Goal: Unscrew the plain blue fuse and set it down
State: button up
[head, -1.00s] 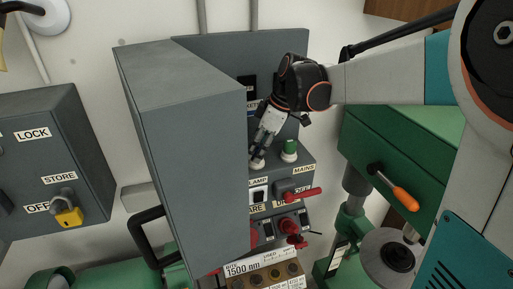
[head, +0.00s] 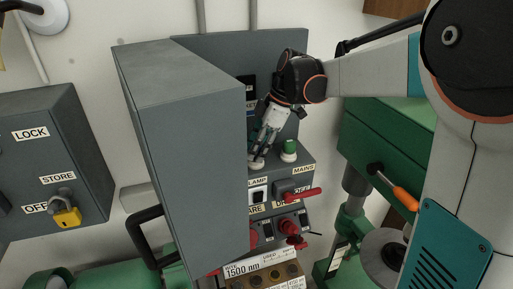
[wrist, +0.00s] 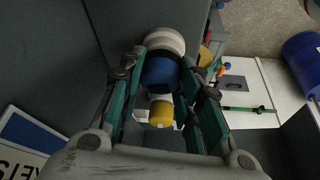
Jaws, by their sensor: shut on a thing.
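My gripper (head: 259,153) points down at the grey panel's ledge, next to a green fuse (head: 290,146) in a white base. In the wrist view my gripper (wrist: 163,75) has its fingers on both sides of a blue fuse (wrist: 160,72), shut on it. A white ring (wrist: 165,41) shows at the far end of the blue body, and I cannot tell whether the fuse is still seated in it. A yellow and white piece (wrist: 161,114) shows between the fingers below the blue one. In the head view the fingers mostly hide the blue fuse.
A tall grey cabinet (head: 180,130) stands close left of my gripper. Red-handled switches (head: 297,194) sit on the panel below. A green machine (head: 375,150) with an orange-handled tool (head: 404,197) is on the right. A grey lock box (head: 40,165) hangs at far left.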

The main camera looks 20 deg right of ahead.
jog(key=shift+n+g, duration=0.3)
jog(key=shift+n, duration=0.5)
jog(key=shift+w+n+g, duration=0.1)
jog(key=shift+n+g, duration=0.3)
jog(key=shift+n, duration=0.5)
jog(key=o, duration=0.6)
jog(key=shift+c, duration=0.2)
jog(key=shift+m+t, duration=0.4)
jog(key=shift+m, duration=0.5)
jog(key=shift+b, duration=0.3)
